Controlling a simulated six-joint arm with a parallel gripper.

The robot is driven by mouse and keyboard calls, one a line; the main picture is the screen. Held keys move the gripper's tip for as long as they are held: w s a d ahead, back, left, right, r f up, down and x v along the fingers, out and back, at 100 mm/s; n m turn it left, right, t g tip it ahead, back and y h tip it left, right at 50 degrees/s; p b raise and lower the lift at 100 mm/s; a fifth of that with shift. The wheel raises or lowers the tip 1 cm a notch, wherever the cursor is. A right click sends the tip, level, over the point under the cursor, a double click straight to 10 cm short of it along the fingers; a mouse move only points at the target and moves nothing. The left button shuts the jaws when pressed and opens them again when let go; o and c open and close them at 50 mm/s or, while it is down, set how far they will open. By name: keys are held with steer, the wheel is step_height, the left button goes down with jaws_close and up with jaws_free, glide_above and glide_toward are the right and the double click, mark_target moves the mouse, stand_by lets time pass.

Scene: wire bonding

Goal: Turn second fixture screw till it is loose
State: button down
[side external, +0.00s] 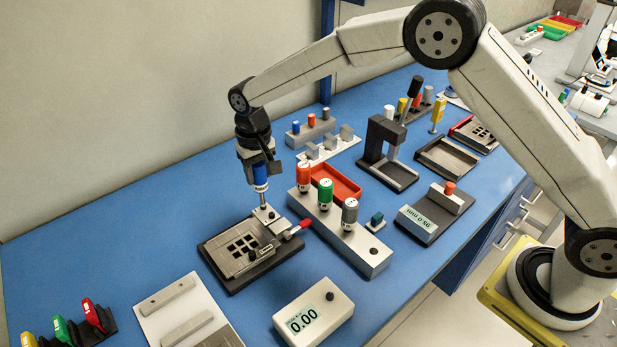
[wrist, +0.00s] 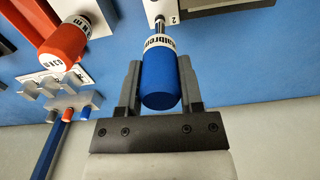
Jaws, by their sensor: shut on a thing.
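My gripper (wrist: 160,88) is shut on a blue-handled screwdriver (wrist: 158,92), one finger on each side of its handle in the wrist view. In the side external view the blue screwdriver (side external: 261,176) stands upright below my gripper (side external: 258,165). Its shaft points down at a light corner block of the dark fixture (side external: 222,268). The fixture carries a plate with several square openings and a red-handled lever (side external: 299,228) at its right. The tip of the screwdriver is at the block, but the screw under it is too small to make out.
A grey rack (side external: 365,255) with orange, green and grey drivers stands just right of the fixture, with a red tray (side external: 336,184) behind it. A display box (side external: 313,312) reading 0.00 sits in front. Blue table is free at the left.

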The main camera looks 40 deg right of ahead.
steer(key=shift+s+f, duration=0.15)
steer(key=shift+f, duration=0.1)
steer(key=n, duration=0.5)
steer(key=shift+n, duration=0.7)
steer(key=n, duration=0.4)
steer(key=shift+n, duration=0.3)
steer(key=shift+r, duration=0.25)
steer(key=shift+r, duration=0.4)
steer(key=shift+r, duration=0.15)
stand_by(0.3)
